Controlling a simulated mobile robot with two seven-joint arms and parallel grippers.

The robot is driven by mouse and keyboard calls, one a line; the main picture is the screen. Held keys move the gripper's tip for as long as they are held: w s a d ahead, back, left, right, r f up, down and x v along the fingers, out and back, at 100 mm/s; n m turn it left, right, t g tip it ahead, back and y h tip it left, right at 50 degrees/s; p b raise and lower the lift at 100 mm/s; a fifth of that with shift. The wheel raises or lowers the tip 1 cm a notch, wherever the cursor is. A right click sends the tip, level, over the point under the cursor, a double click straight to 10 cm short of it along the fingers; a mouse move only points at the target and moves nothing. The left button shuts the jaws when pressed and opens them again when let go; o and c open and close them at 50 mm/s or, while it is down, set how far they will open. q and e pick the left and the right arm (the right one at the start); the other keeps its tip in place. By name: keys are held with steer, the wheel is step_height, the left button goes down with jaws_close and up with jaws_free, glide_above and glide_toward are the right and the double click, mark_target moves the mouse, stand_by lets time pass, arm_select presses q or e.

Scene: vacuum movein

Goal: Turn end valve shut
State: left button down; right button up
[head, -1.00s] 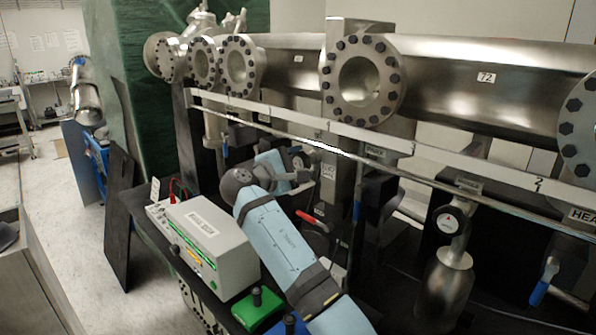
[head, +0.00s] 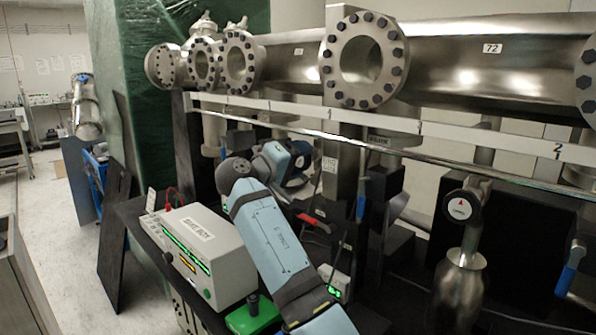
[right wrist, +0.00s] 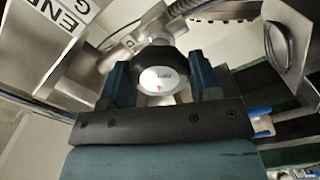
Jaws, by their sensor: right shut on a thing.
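The end valve's knob (right wrist: 155,58) shows in the right wrist view as a dark, many-sided grip with a white face and a small red mark. My right gripper (right wrist: 154,76) has one blue finger on each side of the knob and is shut on it. In the head view my right gripper (head: 297,160) reaches in below the long rail, and my own arm and wrist hide the knob there. My left gripper is in neither view.
A similar valve knob (head: 461,207) with a red arrow sits above a metal cylinder (head: 459,285). A grey instrument box (head: 205,245) stands on the dark bench. A large flanged pipe (head: 440,62) and a rail (head: 400,135) run above my arm. A red-handled lever (head: 313,222) is close beside my arm.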

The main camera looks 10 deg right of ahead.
steer(key=m+b, duration=0.2)
steer(key=m, duration=0.1)
steer(key=shift+f, duration=0.3)
steer(key=m+b, duration=0.2)
steer(key=shift+m, duration=0.3)
arm_select(q)
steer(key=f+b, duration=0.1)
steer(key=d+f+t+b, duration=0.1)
steer(key=b, duration=0.1)
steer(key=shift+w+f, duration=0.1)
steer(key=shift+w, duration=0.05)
arm_select(e)
steer(key=m, duration=0.4)
steer(key=shift+r+m, duration=0.15)
steer(key=shift+m, duration=0.25)
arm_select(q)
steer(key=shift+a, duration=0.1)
